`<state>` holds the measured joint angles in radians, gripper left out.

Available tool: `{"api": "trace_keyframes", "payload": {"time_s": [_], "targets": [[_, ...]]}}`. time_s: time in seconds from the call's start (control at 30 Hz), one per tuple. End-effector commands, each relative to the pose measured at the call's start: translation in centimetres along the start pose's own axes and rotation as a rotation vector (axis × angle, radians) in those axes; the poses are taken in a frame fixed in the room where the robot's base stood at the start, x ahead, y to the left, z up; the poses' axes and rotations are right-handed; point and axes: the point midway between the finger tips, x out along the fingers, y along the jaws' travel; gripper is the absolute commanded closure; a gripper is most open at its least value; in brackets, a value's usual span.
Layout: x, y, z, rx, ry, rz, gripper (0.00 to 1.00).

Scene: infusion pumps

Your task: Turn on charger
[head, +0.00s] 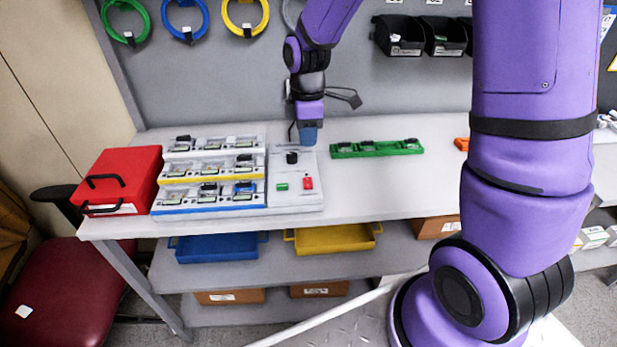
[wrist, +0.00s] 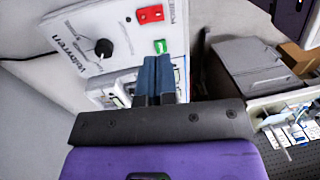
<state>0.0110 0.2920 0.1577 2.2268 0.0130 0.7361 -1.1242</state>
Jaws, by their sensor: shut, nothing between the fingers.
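The charger is a white station on the bench with a control panel (head: 298,203) beside several rows of slots (head: 212,172). The panel carries a black knob (head: 292,157), a green button (head: 282,187) and a red switch (head: 308,183). The wrist view shows the knob (wrist: 104,48), the red switch (wrist: 150,14) and the green button (wrist: 160,46). My gripper (head: 308,143) is shut and empty, near the back of the panel by the knob. In the wrist view its blue fingertips (wrist: 158,58) appear just below the green button; contact cannot be told.
A red case (head: 118,181) stands left of the charger. A green tray (head: 376,149) with dark modules lies to the right. Blue (head: 216,248) and yellow (head: 333,239) bins sit on the shelf below. Bench between charger and green tray is clear.

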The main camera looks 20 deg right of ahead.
Motion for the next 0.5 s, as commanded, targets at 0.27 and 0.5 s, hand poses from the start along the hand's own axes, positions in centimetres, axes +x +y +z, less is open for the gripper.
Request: {"api": "trace_keyframes", "payload": {"time_s": [0.27, 0.5], "targets": [[5.3, -0.1, 0.0, -0.001, -0.003, -0.005, 1.0], [9.3, -0.1, 0.0, 0.0, -0.002, -0.003, 1.0]]}}
